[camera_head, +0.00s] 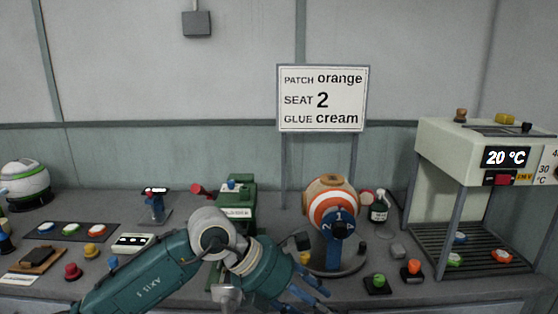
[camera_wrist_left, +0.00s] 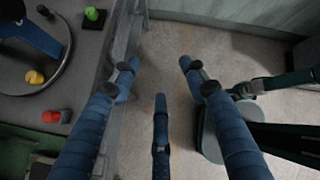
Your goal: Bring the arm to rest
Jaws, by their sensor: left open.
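My left arm comes in from the lower left of the head view, and its blue-fingered gripper (camera_head: 308,290) hangs at the bench's front edge, below the ball stand. In the left wrist view the fingers of the gripper (camera_wrist_left: 160,85) are spread apart with nothing between them, over the floor (camera_wrist_left: 185,40) beside the bench. An orange, white and cream ball (camera_head: 333,203) sits on a stand with a blue numbered part (camera_head: 338,230). It is apart from the gripper. My right gripper is in neither view.
A sign (camera_head: 322,98) stands behind the bench. A press with a 20 °C display (camera_head: 506,157) stands at the right, with patches on its rack. Green (camera_head: 377,283) and orange (camera_head: 413,268) buttons sit near the front edge. A green machine (camera_head: 238,200) stands behind my arm.

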